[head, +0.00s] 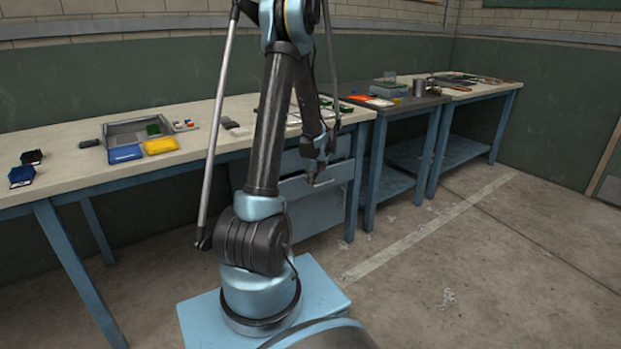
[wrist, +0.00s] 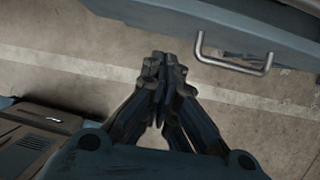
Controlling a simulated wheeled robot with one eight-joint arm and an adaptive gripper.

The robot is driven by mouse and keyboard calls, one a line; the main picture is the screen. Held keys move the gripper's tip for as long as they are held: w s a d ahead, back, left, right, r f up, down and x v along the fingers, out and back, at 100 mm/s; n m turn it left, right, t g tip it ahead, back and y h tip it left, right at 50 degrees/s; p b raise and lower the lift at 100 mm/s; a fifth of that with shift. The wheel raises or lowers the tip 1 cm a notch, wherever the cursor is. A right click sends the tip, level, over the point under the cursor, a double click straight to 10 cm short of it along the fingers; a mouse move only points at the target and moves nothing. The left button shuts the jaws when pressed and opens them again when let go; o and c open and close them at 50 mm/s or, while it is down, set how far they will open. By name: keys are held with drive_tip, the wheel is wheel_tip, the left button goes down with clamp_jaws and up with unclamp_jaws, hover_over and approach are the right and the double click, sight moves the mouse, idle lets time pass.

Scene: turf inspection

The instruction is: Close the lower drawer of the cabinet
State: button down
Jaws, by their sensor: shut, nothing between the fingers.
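The blue-grey cabinet (head: 318,215) stands under the pale bench, partly hidden behind my arm. A drawer front (head: 338,176) shows at its middle height and seems to stand out from the cabinet; how far is hard to tell. In the wrist view a blue-grey drawer front (wrist: 210,22) crosses the top, with a metal bar handle (wrist: 236,67) on it. My gripper (head: 313,180) is in front of the drawer. Its fingers, also seen in the wrist view (wrist: 165,62), are shut and empty, left of the handle and apart from it.
The pale bench (head: 75,172) holds a grey tray (head: 128,131), a blue box (head: 125,154) and a yellow box (head: 161,146). A dark-topped table (head: 400,106) stands to the right. The concrete floor (head: 450,270) at right is clear, with a pale painted stripe.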

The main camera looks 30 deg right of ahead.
sight(301, 178)
drive_tip(key=shift+w+a+r, duration=0.1)
drive_tip(key=shift+w+a, duration=0.05)
drive_tip(key=shift+w, duration=1.75)
drive_tip(key=shift+w+a, duration=0.1)
drive_tip(key=shift+w, duration=1.25)
